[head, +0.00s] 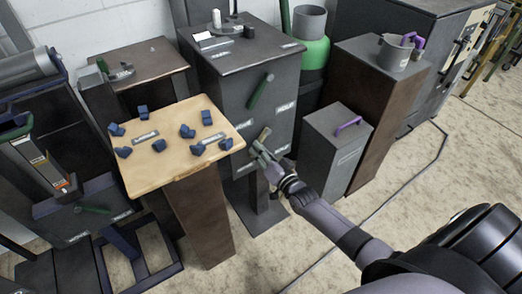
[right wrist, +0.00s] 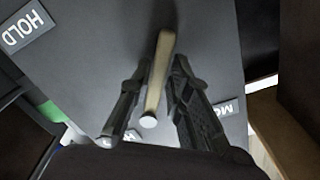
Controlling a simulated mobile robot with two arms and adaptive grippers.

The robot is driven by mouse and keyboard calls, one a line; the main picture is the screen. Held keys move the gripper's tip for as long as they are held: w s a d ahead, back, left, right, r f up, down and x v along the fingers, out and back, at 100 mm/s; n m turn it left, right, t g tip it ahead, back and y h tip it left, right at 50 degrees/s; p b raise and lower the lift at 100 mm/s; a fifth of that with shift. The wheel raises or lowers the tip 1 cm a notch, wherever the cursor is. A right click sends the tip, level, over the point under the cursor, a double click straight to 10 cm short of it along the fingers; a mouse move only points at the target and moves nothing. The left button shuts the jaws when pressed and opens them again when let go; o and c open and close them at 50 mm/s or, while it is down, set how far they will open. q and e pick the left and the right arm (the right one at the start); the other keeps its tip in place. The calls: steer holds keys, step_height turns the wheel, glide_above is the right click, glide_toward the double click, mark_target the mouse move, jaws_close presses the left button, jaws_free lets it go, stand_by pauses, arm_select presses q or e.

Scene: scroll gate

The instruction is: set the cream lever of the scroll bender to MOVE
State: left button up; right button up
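The cream lever (head: 264,134) sticks out from the front of the dark grey cabinet (head: 232,104), below a dark green lever (head: 261,90). In the right wrist view the cream lever (right wrist: 159,72) runs between my two black fingers, its pale round end towards the camera. My right gripper (head: 262,152) is at the lever in the head view. A HOLD plate (right wrist: 27,27) is at upper left; a partly covered plate starting "MO" (right wrist: 222,110) is at right. My left gripper is out of view.
A wooden-topped stand (head: 165,170) with several blue pieces is left of the cabinet. A grey box with a purple handle (head: 335,150) and a brown pedestal (head: 375,110) stand to the right. A cable (head: 400,190) lies on the open floor.

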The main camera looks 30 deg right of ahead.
steer(key=o, duration=0.3)
steer(key=s+d, duration=0.1)
steer(key=s, duration=1.1)
steer(key=shift+a, duration=0.1)
stand_by(0.3)
